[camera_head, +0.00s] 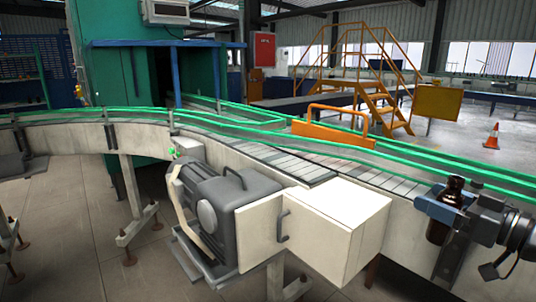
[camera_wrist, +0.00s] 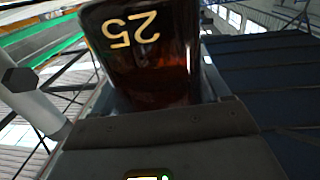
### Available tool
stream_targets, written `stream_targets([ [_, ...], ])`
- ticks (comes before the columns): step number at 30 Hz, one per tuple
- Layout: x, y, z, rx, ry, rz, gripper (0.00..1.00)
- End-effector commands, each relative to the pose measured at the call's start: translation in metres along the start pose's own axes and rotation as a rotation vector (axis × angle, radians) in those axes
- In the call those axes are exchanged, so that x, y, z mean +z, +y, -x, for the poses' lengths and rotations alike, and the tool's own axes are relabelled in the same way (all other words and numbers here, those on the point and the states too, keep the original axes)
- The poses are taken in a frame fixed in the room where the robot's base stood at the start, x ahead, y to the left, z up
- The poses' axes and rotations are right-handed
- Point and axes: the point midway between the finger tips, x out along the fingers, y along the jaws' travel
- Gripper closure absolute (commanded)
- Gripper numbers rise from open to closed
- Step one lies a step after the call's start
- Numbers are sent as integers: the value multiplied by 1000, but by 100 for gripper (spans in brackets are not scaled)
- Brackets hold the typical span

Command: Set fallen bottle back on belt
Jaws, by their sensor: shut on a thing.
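An amber bottle (camera_head: 451,192) stands roughly upright in my gripper (camera_head: 450,208) at the right of the head view. The gripper is shut on it around its body. The bottle appears in front of the near side of the conveyor belt (camera_head: 395,183); I cannot tell whether it touches anything else. In the wrist view the bottle (camera_wrist: 155,60) fills the upper middle, with a yellow "25" on it that reads upside down. The fingertips are partly hidden by the bottle.
Green guide rails (camera_head: 330,150) run along both sides of the belt. A cream box (camera_head: 335,225) and a grey motor (camera_head: 225,200) stick out from the belt's near side. The belt left of the gripper looks clear.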

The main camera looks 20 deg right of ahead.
Motion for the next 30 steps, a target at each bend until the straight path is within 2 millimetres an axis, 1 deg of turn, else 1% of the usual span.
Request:
stream_targets([
  [1,14,-8,-6,1,-2,-8,64],
  [2,21,-12,-10,5,-1,-7,64],
  [5,53,-32,-25,22,-3,-9,64],
  [6,68,-43,-32,32,-4,-11,64],
  [8,91,-60,-41,54,-4,-13,64],
  [9,107,-72,-47,70,-5,-13,64],
  [11,130,-92,-55,96,-5,-14,64],
  [12,146,-106,-60,114,-6,-14,64],
  [14,168,-129,-66,142,-6,-13,64],
  [15,183,-144,-70,160,-7,-14,64],
  [18,214,-182,-77,202,-7,-14,64],
  [21,235,-208,-80,231,-4,-11,64],
  [24,246,-225,-82,248,-3,-8,64],
  [27,251,-235,-83,254,1,-4,64],
  [30,259,-240,-83,257,-3,-4,64],
])
